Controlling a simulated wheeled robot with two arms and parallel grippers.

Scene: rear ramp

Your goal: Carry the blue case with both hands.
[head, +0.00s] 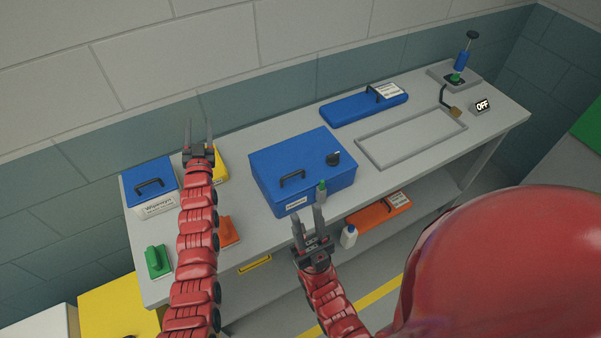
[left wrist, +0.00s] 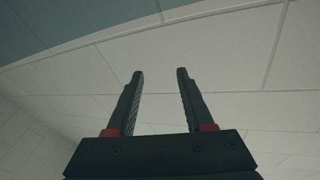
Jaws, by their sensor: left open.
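A large blue case (head: 290,170) with a black handle on its lid and a black knob sits on the middle of the grey bench. A flatter blue case (head: 360,107) with a black handle and a white label lies farther back. I cannot tell for certain which one the task means. My left gripper (head: 199,130) is raised left of the large case, open and empty; its spread fingers also show in the left wrist view (left wrist: 160,90), pointing at bare wall or ceiling. My right gripper (head: 308,224) is in front of the large case's near side, its fingers apart with nothing visible between them.
A blue-lidded white box (head: 150,183), a green block (head: 158,261) and an orange item (head: 229,232) stand at the bench's left. A grey recessed tray (head: 412,138) lies right of the large case. An orange case (head: 380,209) and white bottle (head: 348,237) are on the lower shelf.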

